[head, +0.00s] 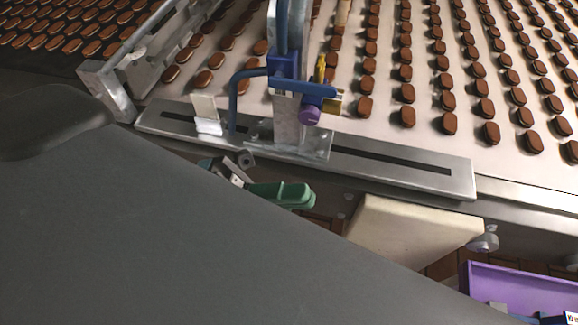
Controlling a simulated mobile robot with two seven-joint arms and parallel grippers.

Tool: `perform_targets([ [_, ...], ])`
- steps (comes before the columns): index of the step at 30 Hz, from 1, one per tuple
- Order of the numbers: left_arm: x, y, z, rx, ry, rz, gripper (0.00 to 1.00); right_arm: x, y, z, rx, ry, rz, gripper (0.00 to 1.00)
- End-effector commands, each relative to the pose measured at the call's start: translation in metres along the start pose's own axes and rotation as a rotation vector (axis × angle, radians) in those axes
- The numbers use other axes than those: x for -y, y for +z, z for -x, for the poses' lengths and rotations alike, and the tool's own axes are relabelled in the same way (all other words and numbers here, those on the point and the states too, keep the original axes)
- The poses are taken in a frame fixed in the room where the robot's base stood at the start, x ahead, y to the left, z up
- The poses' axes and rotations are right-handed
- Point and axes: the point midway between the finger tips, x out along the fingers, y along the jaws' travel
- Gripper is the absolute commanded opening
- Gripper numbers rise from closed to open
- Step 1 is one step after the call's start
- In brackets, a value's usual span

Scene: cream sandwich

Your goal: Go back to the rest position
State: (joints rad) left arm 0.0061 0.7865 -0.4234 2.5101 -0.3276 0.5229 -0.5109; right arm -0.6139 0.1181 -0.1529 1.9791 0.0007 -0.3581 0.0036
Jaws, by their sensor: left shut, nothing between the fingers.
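My left gripper (285,194) shows its green fingers past the edge of my grey arm, which fills the lower left of the head view. The fingers lie together, shut and empty, pointing right. They are in front of and below the metal rail of the conveyor in the picture, with no visible hold on anything. The rest of the gripper is largely hidden behind my arm. My right gripper is not in view. Rows of brown cream sandwich biscuits (365,106) lie on the pale conveyor (290,75) beyond.
A slotted metal rail (400,170) runs along the conveyor's near edge, with a blue clamp (300,87) and purple knob (310,115) above it. A cream block-like part (410,232) sits below the rail. A purple bin (520,285) is at the lower right.

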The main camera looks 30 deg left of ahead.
Motion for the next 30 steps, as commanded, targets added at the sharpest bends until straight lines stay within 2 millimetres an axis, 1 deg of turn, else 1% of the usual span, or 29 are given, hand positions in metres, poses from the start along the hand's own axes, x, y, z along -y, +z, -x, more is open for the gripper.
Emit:
perform_targets([
  [8,-0.001,0.002,0.0,0.01,0.0,0.006,0.0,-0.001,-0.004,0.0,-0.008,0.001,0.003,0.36],
  [11,-0.01,0.017,0.005,0.092,0.007,0.057,0.0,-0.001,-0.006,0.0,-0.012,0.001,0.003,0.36],
  [14,-0.034,0.047,0.022,0.278,0.019,0.178,0.0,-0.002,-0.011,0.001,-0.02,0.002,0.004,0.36],
  [15,-0.048,0.061,0.033,0.376,0.024,0.245,0.0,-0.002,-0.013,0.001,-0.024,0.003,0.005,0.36],
  [17,-0.073,0.08,0.056,0.536,0.03,0.356,0.0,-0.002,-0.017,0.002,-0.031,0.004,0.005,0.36],
  [18,-0.09,0.089,0.074,0.643,0.034,0.433,0.0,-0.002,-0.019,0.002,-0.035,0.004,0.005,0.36],
  [20,-0.117,0.099,0.102,0.797,0.033,0.545,0.0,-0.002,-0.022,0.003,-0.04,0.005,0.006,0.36],
  [21,-0.135,0.101,0.121,0.895,0.033,0.618,0.0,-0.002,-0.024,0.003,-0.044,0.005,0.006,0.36],
  [22,-0.148,0.101,0.136,0.968,0.031,0.67,0.0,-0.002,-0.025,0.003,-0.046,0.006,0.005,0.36],
  [23,-0.161,0.099,0.15,1.038,0.028,0.723,0.0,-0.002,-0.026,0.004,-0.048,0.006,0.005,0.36],
  [24,-0.178,0.095,0.17,1.131,0.024,0.793,0.0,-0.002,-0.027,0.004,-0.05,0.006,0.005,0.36],
  [26,-0.203,0.084,0.199,1.265,0.017,0.892,0.0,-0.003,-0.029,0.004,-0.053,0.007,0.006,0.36],
  [27,-0.219,0.075,0.217,1.351,0.01,0.956,0.0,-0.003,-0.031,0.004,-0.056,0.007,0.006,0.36],
  [29,-0.24,0.057,0.242,1.472,-0.001,1.047,0.0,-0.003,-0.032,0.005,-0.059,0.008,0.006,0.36],
  [30,-0.253,0.045,0.257,1.545,-0.008,1.099,0.0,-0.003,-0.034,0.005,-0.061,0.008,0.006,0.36],
])
